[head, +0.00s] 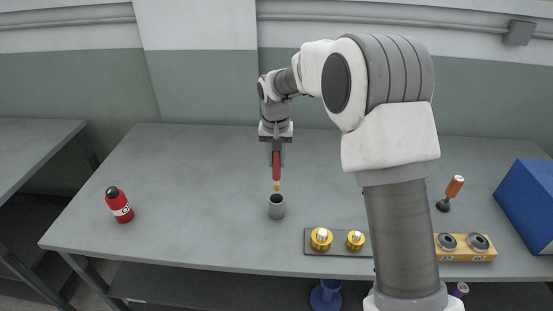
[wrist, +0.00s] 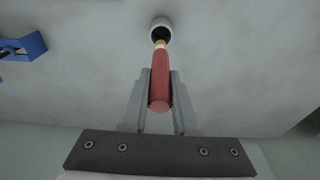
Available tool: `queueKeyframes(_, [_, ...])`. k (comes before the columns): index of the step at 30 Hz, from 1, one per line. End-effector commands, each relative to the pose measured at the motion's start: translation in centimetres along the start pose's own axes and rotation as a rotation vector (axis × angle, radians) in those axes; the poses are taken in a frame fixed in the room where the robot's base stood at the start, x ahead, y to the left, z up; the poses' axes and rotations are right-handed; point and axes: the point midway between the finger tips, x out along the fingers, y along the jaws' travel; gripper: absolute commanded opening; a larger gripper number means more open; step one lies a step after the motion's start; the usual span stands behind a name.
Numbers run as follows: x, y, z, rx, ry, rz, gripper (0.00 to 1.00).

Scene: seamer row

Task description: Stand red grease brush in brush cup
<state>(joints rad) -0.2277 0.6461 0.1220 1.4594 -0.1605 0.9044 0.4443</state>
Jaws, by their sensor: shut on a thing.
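The red grease brush (head: 276,165) hangs upright, bristle end down, in my gripper (head: 276,150). Its tan tip is just above the mouth of the grey brush cup (head: 276,208), which stands on the table. In the wrist view the red handle (wrist: 160,88) lies between the two fingers of my gripper (wrist: 160,90), which are shut on it. The tip overlaps the rim of the cup (wrist: 161,24) in that view; whether it is inside the rim I cannot tell.
A red bottle (head: 119,205) stands at the left of the grey table (head: 200,180). A dark plate with gold fittings (head: 338,252) lies right of the cup. An orange-handled tool (head: 451,193), a wooden block with rings (head: 485,257) and a blue bin (head: 530,205) are farther right.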

Motion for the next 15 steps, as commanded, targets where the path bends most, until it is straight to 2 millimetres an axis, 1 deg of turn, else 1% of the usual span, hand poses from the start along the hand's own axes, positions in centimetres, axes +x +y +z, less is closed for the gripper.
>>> queueKeyframes(2, [-0.1,0.0,0.0,0.0,0.002,0.0,0.0])
queueKeyframes(5, [0.2,0.0,0.1,0.0,0.001,0.0,0.0])
queueKeyframes(15, [2.3,0.0,0.4,0.001,0.001,0.0,0.0])
